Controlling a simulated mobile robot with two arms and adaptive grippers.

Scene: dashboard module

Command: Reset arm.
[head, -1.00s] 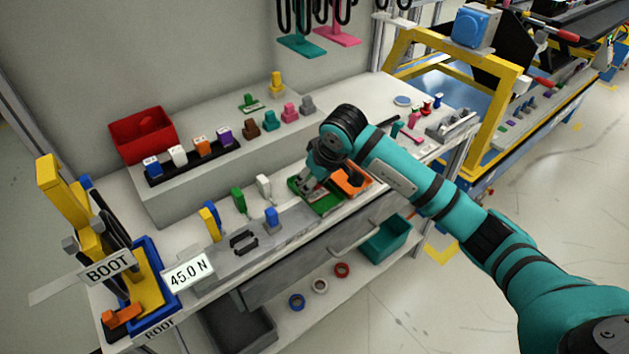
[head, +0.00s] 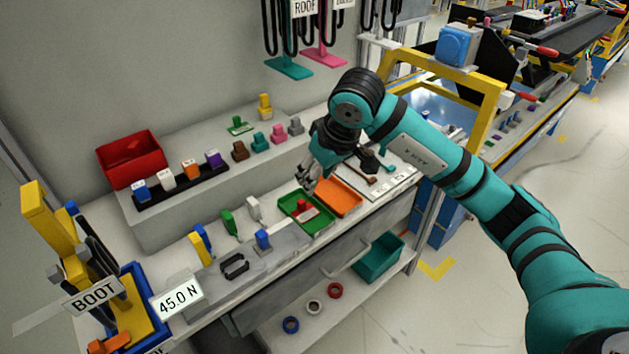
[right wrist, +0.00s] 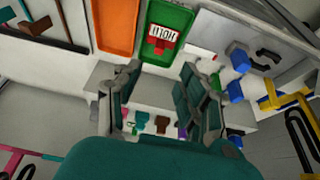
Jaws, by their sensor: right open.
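My right arm (head: 430,150) comes in from the right. Its gripper (head: 308,182) hangs over the workbench, above the back edge of a green tray (head: 319,222). In the right wrist view the gripper (right wrist: 152,88) has its fingers spread with nothing between them. A red piece (head: 303,207) lies in the green tray, apart from the fingers; it shows with a white label in the right wrist view (right wrist: 160,46). My left gripper is not in view.
An orange tray (head: 342,199) sits beside the green one. A red bin (head: 131,160) and rows of coloured connectors stand on the raised shelf behind. A blue and yellow fixture (head: 130,308) stands at the left. A teal bin (head: 378,262) is below.

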